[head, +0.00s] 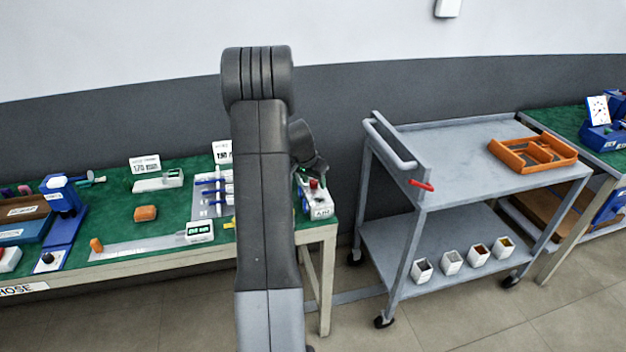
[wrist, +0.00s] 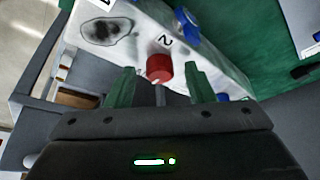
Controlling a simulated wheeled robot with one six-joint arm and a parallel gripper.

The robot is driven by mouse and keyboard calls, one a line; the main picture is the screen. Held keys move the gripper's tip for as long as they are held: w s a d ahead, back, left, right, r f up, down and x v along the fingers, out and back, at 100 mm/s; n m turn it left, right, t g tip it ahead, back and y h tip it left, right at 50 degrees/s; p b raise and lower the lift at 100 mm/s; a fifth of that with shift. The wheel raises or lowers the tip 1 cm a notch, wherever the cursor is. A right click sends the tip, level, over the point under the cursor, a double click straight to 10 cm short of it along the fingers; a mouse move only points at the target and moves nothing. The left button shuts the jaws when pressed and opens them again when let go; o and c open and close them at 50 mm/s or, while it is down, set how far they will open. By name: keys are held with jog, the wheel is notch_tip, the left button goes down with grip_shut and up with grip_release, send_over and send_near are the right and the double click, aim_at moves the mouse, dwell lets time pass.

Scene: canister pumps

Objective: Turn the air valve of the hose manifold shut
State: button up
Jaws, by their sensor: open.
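The hose manifold (wrist: 130,38) is a white block on the green bench top. In the wrist view a red knob (wrist: 158,68) stands on it beside a "2" label, with a blue part (wrist: 186,26) beyond. The red knob also shows in the head view (head: 313,184), above a white box labelled "AIR" (head: 320,211). My gripper (wrist: 156,80) is open, one green finger on each side of the red knob, with visible gaps. I cannot tell whether the fingertips reach down around it. In the head view my arm hides part of the bench, and my gripper (head: 314,168) is partly seen.
A grey trolley (head: 440,135) stands right of the bench, with an orange tray (head: 532,152) on top and several small cups below. Left on the bench are an orange block (head: 145,213), a blue stand (head: 62,200) and a rack with blue items (head: 212,185).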

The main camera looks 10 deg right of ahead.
jog(key=c, duration=1)
jog(key=shift+n, duration=0.3)
jog(key=n+t+y+p, duration=0.1)
jog(key=n, duration=0.2)
jog(key=shift+d+n, duration=0.1)
jog(key=shift+n, duration=0.2)
jog(key=n+y, duration=0.1)
jog(key=n, duration=0.2)
jog(key=shift+d+y+b, duration=0.15)
jog(key=shift+y+b, duration=0.15)
jog(key=n+y+b, duration=0.1)
jog(key=n+b, duration=0.1)
jog(key=n+y+b, duration=0.1)
jog(key=n+b, duration=0.1)
jog(key=n, duration=0.1)
jog(key=shift+d+f+b, duration=0.15)
jog(key=shift+f+b, duration=0.05)
jog(key=shift+b, duration=0.1)
jog(key=n+y+b, duration=0.1)
jog(key=n, duration=0.2)
jog(key=n+g+b, duration=0.1)
jog(key=n, duration=0.1)
jog(key=shift+r+n+y, duration=0.2)
jog(key=shift+n+y, duration=0.2)
